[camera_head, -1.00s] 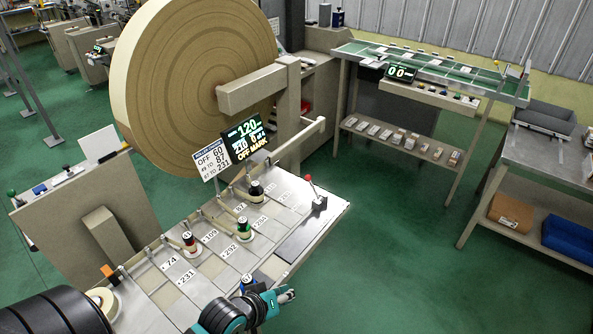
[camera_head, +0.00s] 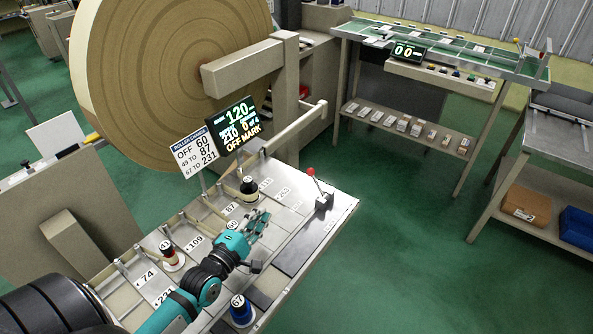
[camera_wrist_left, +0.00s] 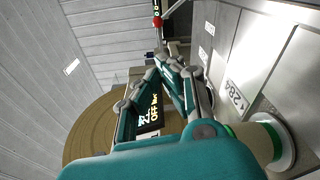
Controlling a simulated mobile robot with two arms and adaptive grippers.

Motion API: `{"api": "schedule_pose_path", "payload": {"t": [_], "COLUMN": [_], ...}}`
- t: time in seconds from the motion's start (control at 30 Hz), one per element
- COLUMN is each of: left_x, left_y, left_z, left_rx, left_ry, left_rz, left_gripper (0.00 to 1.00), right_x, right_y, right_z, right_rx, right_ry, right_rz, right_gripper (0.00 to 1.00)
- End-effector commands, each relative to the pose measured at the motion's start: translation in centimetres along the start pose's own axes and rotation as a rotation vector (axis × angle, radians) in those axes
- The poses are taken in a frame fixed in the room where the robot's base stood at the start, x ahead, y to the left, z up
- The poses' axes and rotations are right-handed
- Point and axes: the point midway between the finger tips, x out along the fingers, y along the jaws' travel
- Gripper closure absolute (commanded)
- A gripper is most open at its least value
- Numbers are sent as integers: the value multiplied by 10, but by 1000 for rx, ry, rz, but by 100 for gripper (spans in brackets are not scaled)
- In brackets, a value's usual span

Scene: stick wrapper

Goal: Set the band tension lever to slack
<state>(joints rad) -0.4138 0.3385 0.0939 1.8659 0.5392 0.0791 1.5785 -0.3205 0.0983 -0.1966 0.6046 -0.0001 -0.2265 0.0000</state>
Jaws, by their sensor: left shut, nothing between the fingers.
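A lever with a red knob (camera_head: 311,172) stands on a dark base at the far right corner of the metal panel (camera_head: 345,207). Its stem leans slightly left in the head view. My left gripper (camera_head: 264,218) is shut and empty over the panel, apart from the lever, to its lower left. In the left wrist view, the shut fingers (camera_wrist_left: 170,68) point up toward a red knob (camera_wrist_left: 157,21). No slack marking is readable at the lever. My right gripper is not in view.
Several numbered spools stand on the panel, including a dark one (camera_head: 249,188), a red-banded one (camera_head: 171,256) and a blue one (camera_head: 240,311). A lit display (camera_head: 238,126) reads OFF MARK beside a printed card (camera_head: 198,148). The large roll (camera_head: 170,80) stands behind.

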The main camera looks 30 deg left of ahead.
Motion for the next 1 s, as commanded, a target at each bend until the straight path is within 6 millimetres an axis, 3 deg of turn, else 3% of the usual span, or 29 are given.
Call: {"api": "schedule_pose_path", "payload": {"t": [0.17,0.3,0.4,0.8,1.0], "left_x": [15,41,63,151,184], "left_y": [2,3,3,2,0], "left_z": [0,1,1,0,0], "left_rx": [0,2,1,3,2], "left_ry": [-1,0,-1,0,0], "left_rz": [2,2,1,0,-1], "left_gripper": [100,100,100,100,100], "right_x": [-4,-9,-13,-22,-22], "right_y": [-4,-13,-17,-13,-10], "right_z": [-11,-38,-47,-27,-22], "right_rx": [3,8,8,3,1], "right_ry": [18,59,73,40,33], "right_rz": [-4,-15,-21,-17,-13], "right_gripper": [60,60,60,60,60]}}
